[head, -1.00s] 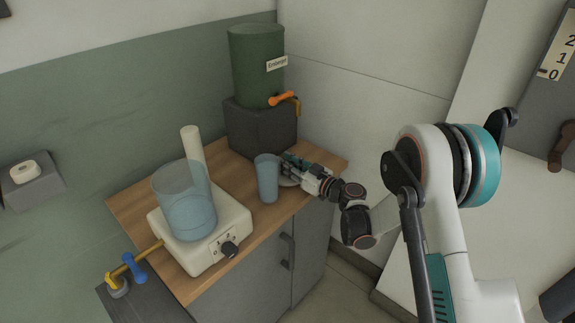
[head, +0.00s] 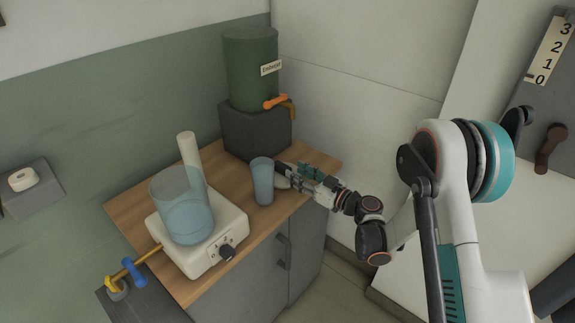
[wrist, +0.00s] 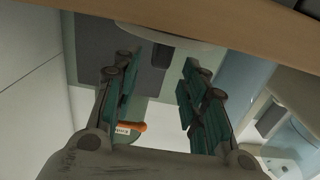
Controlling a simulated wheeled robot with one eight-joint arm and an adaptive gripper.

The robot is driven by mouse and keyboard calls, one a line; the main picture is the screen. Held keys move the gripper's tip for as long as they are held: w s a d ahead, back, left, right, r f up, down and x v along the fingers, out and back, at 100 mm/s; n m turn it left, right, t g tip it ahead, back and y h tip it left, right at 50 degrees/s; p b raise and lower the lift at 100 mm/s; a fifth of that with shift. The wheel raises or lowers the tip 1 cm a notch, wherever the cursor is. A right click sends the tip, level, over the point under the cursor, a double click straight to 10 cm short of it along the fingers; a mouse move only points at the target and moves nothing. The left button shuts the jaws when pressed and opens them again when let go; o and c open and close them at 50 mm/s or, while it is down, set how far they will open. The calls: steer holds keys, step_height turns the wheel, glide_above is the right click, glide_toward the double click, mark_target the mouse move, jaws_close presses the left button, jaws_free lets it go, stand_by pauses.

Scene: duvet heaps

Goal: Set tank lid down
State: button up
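The tank lid (wrist: 190,35) is a pale disc with a dark knob. In the wrist view it rests at the wooden counter's edge, and the knob (wrist: 161,54) shows between my fingertips with gaps on both sides. In the head view the lid is a pale sliver (head: 281,184) right of the blue cup, mostly hidden by my gripper (head: 280,169). My gripper's fingers are apart and empty in the wrist view (wrist: 158,65). The green tank (head: 250,70) stands on a dark block behind; its top looks closed or too dim to tell.
A blue cup (head: 263,182) stands close left of my gripper. A white appliance (head: 205,250) carries a clear cylinder (head: 180,205) of bluish liquid, farther left on the wooden counter (head: 130,205). The tank's orange tap (head: 277,101) sticks out above my gripper.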

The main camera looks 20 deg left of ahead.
steer(key=shift+p+v, duration=0.5)
steer(key=shift+v, duration=2)
steer(key=s+d+r+m+h, duration=0.3)
steer(key=s+d+r+h, duration=0.1)
steer(key=d+r, duration=0.35)
steer(key=s+d+r+m+h, duration=0.35)
steer(key=d+r, duration=0.25)
steer(key=r, duration=0.3)
steer(key=s+d+r+m+h, duration=0.2)
steer(key=s+d+m+h, duration=0.5)
steer(key=s+d, duration=1.4)
steer(key=shift+s+h, duration=0.95)
steer(key=shift+h, duration=0.1)
